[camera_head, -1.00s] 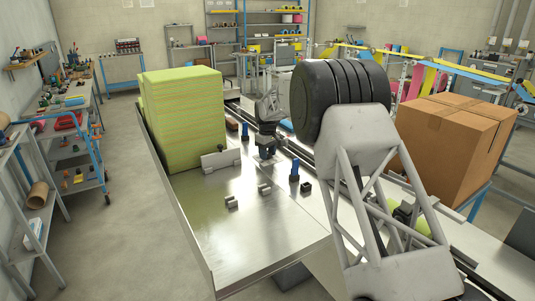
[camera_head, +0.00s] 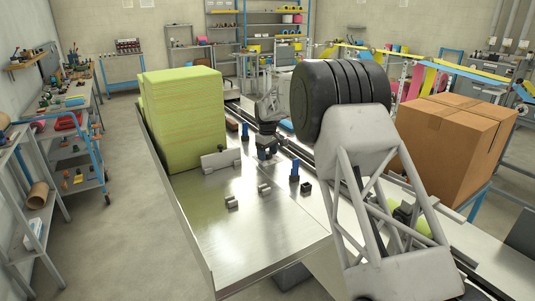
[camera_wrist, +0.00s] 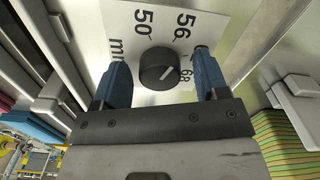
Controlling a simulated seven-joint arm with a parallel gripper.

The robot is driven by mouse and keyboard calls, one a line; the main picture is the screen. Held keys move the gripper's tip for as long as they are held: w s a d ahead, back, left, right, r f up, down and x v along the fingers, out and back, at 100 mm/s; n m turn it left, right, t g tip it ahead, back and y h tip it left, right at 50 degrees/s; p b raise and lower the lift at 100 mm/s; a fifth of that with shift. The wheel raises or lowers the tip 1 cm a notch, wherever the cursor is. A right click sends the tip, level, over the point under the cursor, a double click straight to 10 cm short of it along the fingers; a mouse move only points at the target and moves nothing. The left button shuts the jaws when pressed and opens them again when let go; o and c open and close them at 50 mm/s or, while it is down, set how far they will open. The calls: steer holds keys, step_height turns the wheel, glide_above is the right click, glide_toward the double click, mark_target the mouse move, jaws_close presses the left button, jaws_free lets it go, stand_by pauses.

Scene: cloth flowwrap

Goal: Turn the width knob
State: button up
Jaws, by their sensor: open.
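The width knob (camera_wrist: 158,68) is round and black with a white pointer line. It sits on a white scale plate (camera_wrist: 120,18) printed 50, 56, 68 and mm. The line slants to the upper right, roughly toward the 68 side. My gripper (camera_wrist: 160,63) is open, with one blue finger on each side of the knob and a visible gap on both sides in the wrist view. In the head view my gripper (camera_head: 267,153) is small, over the steel machine table near the rail; the knob cannot be made out there.
A green stack of cloths (camera_head: 183,120) stands left of my gripper on the steel table (camera_head: 260,235). A cardboard box (camera_head: 455,150) is farther right. The table's front is mostly clear.

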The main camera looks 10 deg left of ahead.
mark_target(269, 153)
steer(key=shift+r, duration=3.9)
steer(key=shift+s+d+r, duration=0.2)
steer(key=shift+d+r, duration=0.15)
steer(key=s+d+r+m, duration=0.2)
steer(key=s+d+r, duration=0.3)
steer(key=s+d, duration=0.4)
steer(key=s+d+r+m+t, duration=0.1)
steer(key=s+d+r+m, duration=0.1)
steer(key=s+d+r, duration=0.55)
steer(key=s+d+r+m, duration=0.2)
steer(key=s+d+r, duration=0.1)
steer(key=s+d, duration=0.8)
steer(key=s+d+m+t, duration=0.1)
steer(key=s+d+m, duration=0.1)
steer(key=s+d, duration=0.45)
steer(key=s+d+m, duration=0.1)
steer(key=s+d, duration=0.2)
steer(key=s, duration=0.7)
steer(key=s+d+f+m, duration=0.1)
steer(key=s+d+f, duration=0.1)
steer(key=s, duration=0.5)
steer(key=s+d+f+m, duration=0.1)
steer(key=s+d+f, duration=0.1)
steer(key=s+f, duration=0.2)
steer(key=s+d+f+m, duration=0.1)
steer(key=s+d+f, duration=0.1)
steer(key=s, duration=0.8)
steer(key=shift+s+d+f+m+t, duration=0.3)
steer(key=shift+s+f+m, duration=0.1)
steer(key=shift+f, duration=0.2)
